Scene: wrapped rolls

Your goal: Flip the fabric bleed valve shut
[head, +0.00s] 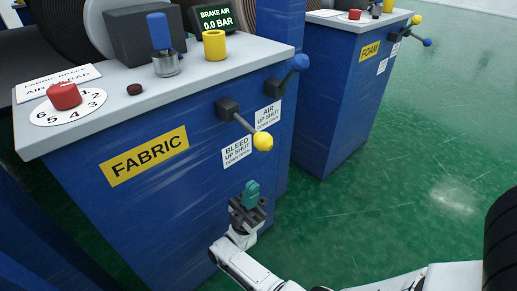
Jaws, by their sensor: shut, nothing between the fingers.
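The fabric bleed valve is a lever with a yellow ball knob (263,141) on the side of the blue FABRIC cabinet (200,180). Its stalk slopes down and right from a black pivot block (228,109). A label (238,152) beside it reads BLEED, UP SHUT, DOWN OPEN. My gripper (252,190) is below the yellow knob, in front of the cabinet, with its teal fingertips together and pointing up. It is empty and shows a gap to the knob.
A blue-knobbed air lever (300,63) points up to the right of the bleed lever. On the cabinet top are a red dial (64,95), a yellow cup (214,45) and a display (216,20) reading 0.0 BAR. A FOAM cabinet (345,90) stands right; green floor is open beyond.

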